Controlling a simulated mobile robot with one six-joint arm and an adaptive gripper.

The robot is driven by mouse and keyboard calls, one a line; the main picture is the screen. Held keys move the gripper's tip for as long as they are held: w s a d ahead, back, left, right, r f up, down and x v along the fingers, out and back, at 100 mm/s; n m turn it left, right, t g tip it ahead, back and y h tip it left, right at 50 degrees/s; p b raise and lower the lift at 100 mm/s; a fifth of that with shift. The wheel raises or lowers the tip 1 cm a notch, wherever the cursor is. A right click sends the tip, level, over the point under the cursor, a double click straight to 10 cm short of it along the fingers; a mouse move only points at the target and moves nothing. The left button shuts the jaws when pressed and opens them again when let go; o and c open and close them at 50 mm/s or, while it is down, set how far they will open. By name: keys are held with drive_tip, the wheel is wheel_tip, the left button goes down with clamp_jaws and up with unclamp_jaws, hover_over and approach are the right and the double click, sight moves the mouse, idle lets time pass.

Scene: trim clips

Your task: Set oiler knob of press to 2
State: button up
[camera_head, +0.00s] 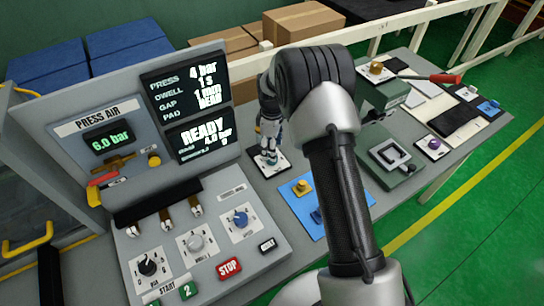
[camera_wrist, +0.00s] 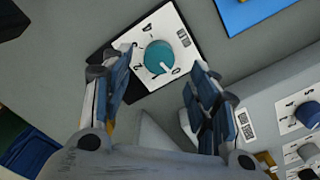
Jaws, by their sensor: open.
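A teal round knob (camera_wrist: 159,57) sits on a white dial plate with a black border (camera_wrist: 184,36), marked with numbers around it. A pale pointer mark shows near its lower edge; I cannot read its exact setting. No name for this knob is legible. My gripper (camera_wrist: 162,66) is open, with one finger on each side of the knob and visible gaps to it. In the head view my gripper (camera_head: 267,148) points down over the same small plate (camera_head: 257,166), just right of the press console, and hides the knob.
The press console (camera_head: 205,262) carries black, grey and blue knobs, levers and buttons. Its display (camera_head: 201,140) reads READY. A blue plate (camera_head: 301,218) with a yellow knob lies right of my gripper.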

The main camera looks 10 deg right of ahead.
wheel_tip(320, 180, down, 5)
drive_tip(key=shift+f+b, duration=0.1)
drive_tip(key=shift+b, duration=0.2)
drive_tip(key=shift+c, duration=0.5)
drive_tip(key=c, duration=1)
